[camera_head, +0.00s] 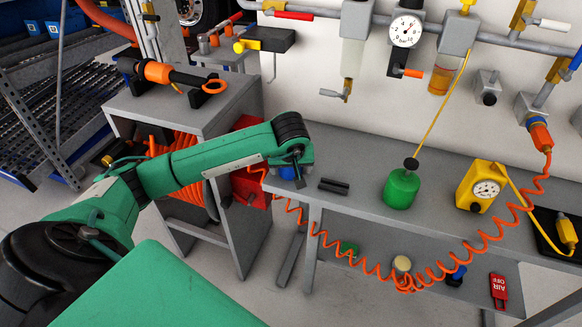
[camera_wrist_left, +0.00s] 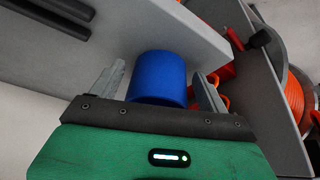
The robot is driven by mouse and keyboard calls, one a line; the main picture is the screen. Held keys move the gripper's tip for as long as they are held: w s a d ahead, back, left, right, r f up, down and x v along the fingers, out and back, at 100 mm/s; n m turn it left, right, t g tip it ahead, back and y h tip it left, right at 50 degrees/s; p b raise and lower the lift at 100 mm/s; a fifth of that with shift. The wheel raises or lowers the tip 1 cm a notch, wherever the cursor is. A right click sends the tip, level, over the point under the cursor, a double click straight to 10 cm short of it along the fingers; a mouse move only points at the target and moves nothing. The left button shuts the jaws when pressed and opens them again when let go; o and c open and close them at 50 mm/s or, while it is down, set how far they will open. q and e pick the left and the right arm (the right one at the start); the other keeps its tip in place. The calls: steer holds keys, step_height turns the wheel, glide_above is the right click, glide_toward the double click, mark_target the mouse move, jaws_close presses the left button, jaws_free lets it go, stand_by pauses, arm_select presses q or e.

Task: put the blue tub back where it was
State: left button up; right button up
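The blue tub (camera_head: 287,173) is at the left end of the grey bench (camera_head: 348,160), mostly hidden behind my left gripper (camera_head: 296,172) in the head view. In the left wrist view the blue tub (camera_wrist_left: 158,78) shows between the two fingers of my left gripper (camera_wrist_left: 160,82). The fingers stand apart on either side of it, with a narrow gap at the right finger; they do not look closed on it. The tub's contact with the bench is hard to make out. My right gripper is in neither view.
A black slotted block (camera_head: 334,186) lies just right of the tub. A green bottle (camera_head: 402,188) and a yellow gauge box (camera_head: 480,187) stand farther right. An orange coiled hose (camera_head: 385,275) hangs before the bench. A grey cabinet (camera_head: 215,110) with an orange hose reel adjoins at left.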

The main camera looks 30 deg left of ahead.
arm_select(q)
steer(key=shift+r, duration=0.15)
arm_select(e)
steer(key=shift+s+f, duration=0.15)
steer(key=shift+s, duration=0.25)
arm_select(q)
steer(key=v, duration=0.3)
steer(key=shift+w, duration=0.1)
steer(key=v, duration=0.9)
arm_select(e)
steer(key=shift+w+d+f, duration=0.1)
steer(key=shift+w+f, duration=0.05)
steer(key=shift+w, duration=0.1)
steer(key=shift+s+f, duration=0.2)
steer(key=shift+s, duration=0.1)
